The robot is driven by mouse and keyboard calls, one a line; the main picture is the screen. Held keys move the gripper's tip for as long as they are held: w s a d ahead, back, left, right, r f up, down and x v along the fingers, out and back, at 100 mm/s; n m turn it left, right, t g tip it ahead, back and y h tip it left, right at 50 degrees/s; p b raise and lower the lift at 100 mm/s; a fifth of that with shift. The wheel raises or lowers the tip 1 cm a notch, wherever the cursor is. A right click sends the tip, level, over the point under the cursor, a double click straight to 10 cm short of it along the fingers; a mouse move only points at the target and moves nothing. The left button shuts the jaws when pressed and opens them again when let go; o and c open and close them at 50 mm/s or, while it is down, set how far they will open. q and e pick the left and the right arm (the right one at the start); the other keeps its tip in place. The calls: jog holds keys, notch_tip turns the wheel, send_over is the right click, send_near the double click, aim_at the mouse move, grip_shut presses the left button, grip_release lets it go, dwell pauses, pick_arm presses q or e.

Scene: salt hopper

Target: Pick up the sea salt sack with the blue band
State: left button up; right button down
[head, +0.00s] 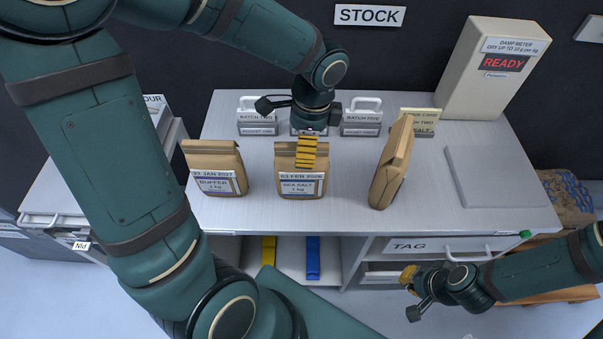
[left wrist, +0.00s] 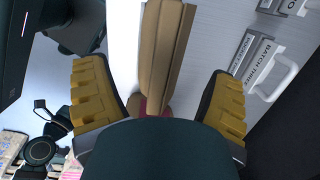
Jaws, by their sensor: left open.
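A brown paper sack (head: 286,160) labelled SEA SALT, 03 FEB 2026, stands upright mid-table, with a narrow bluish-purple edge by its label. My left gripper (head: 308,152) is over its top from behind, its yellow fingers partly covering the upper front. In the left wrist view, my left gripper (left wrist: 160,105) is open, with a brown sack (left wrist: 160,50) between its fingers and gaps at both sides. A small crimson patch shows low on that sack. My right gripper (head: 410,278) hangs low at the right, in front of the table; its opening is unclear.
A BUFFER sack (head: 213,160) stands left and a sack turned edge-on (head: 391,165) stands right; its label is hidden. Handled BATCH blocks (head: 361,117) line the back. A damp meter (head: 495,65) reads READY. A flat grey plate (head: 495,177) lies at right. The table front (head: 350,220) is clear.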

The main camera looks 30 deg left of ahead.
aim_at(302, 171)
pick_arm(q)
jog(key=f, duration=0.1)
jog(key=f+b, duration=0.1)
jog(key=f, duration=0.3)
jog(key=shift+s+a+b, duration=0.1)
jog(key=shift+a+b, duration=0.25)
jog(key=shift+r, duration=0.1)
jog(key=c, duration=1.4)
